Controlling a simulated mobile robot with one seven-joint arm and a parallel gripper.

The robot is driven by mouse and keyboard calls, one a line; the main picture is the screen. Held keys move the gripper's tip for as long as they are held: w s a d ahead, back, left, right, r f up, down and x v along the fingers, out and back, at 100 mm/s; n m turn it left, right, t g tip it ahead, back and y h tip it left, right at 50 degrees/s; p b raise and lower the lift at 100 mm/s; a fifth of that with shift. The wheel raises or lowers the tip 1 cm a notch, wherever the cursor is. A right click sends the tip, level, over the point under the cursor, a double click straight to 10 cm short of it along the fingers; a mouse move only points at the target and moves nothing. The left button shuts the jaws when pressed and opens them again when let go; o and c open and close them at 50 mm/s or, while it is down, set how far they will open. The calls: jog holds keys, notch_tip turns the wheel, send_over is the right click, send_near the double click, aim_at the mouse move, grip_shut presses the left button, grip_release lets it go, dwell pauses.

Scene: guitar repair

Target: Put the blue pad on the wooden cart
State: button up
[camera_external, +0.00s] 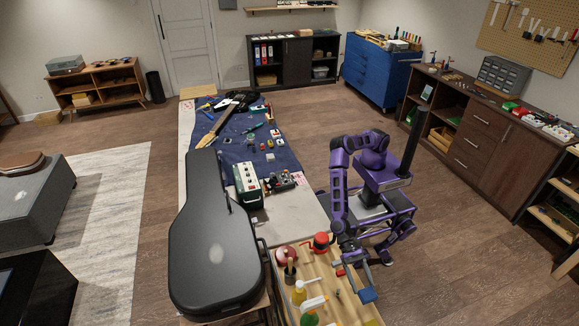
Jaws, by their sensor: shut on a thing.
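The blue pad (368,295) is in my gripper (362,284), which is shut on it at the lower middle of the external view. The pad shows at the right edge of the wooden cart (322,272). I cannot tell whether it touches the cart or hangs above or beside it. The gripper points downward, and its fingers are small and partly hidden.
On the cart stand a red-and-black item (320,242), a yellow bottle (299,293), a green item (309,318) and other small things. A black guitar case (212,240) lies to the left. The long table (290,216) behind the cart holds tools and a guitar.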

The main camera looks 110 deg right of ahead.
aim_at(356, 299)
notch_tip(356, 299, down, 11)
jog(key=shift+r+b, duration=0.1)
jog(key=shift+b, duration=0.5)
jog(key=shift+f+b, duration=0.25)
jog(key=shift+b, duration=0.05)
jog(key=o, duration=1.2)
jog(key=shift+r, duration=0.1)
jog(key=shift+o, duration=0.2)
jog(key=shift+r+p, duration=0.2)
jog(key=shift+p, duration=0.15)
jog(key=v, duration=1.2)
jog(key=shift+f+p, duration=0.1)
jog(key=shift+p, duration=0.2)
